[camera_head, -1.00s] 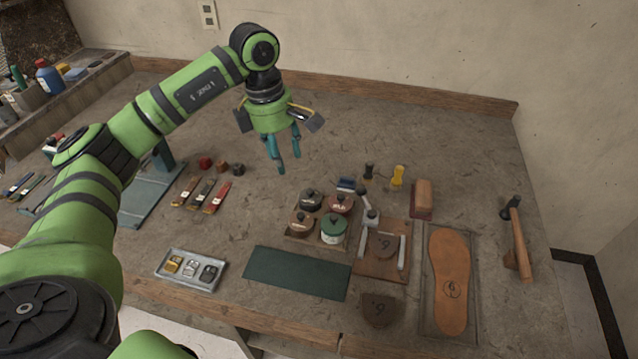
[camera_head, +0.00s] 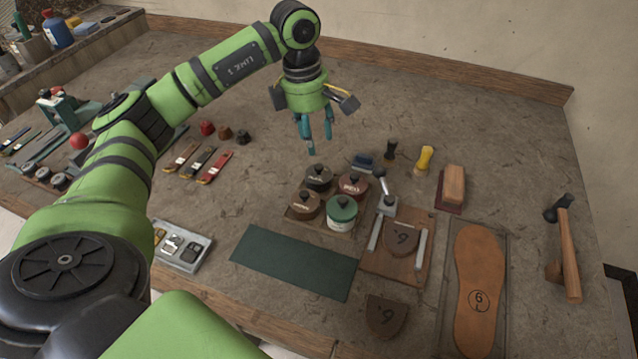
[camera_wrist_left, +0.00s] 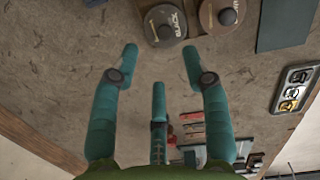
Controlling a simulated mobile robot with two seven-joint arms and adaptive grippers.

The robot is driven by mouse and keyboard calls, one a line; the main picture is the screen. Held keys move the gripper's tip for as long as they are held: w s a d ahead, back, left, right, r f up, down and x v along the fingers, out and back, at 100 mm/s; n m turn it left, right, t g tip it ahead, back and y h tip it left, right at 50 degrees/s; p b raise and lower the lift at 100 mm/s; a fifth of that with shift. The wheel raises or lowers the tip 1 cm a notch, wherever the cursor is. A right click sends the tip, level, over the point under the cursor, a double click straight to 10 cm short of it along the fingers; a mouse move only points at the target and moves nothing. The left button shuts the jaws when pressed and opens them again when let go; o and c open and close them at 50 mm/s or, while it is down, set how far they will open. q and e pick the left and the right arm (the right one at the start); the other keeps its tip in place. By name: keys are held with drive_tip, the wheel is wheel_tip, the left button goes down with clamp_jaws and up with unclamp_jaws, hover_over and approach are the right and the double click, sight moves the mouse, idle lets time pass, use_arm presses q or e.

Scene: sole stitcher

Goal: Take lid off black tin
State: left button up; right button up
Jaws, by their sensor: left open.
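The black tin (camera_head: 318,178) has a dark lid with a round knob and stands at the back left of a group of lidded tins. In the left wrist view the black tin (camera_wrist_left: 164,25) shows its "BLACK" label and its lid in place. A brown tin (camera_head: 305,205), a red tin (camera_head: 352,185) and a green tin (camera_head: 341,212) stand close around it. My left gripper (camera_head: 320,142) is open and empty, with teal fingers pointing down, above the bench behind the black tin. My right gripper is not in view.
A green mat (camera_head: 296,262) lies in front of the tins. A wooden board (camera_head: 398,250) with metal rails stands to their right. Colored strips (camera_head: 199,162) lie to the left.

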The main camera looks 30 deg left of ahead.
sight(319, 166)
use_arm(q)
wheel_tip(319, 166, down, 2)
drive_tip(key=shift+s+d+f+p, duration=0.1)
drive_tip(key=shift+d+f+p, duration=0.05)
drive_tip(key=shift+p, duration=0.5)
drive_tip(key=f+p, duration=0.1)
drive_tip(key=f, duration=0.1)
drive_tip(key=d+f, duration=0.1)
drive_tip(key=f, duration=0.1)
drive_tip(key=shift+f+p, duration=0.2)
drive_tip(key=shift+p, duration=0.2)
drive_tip(key=shift+f, duration=0.2)
drive_tip(key=c, duration=0.9)
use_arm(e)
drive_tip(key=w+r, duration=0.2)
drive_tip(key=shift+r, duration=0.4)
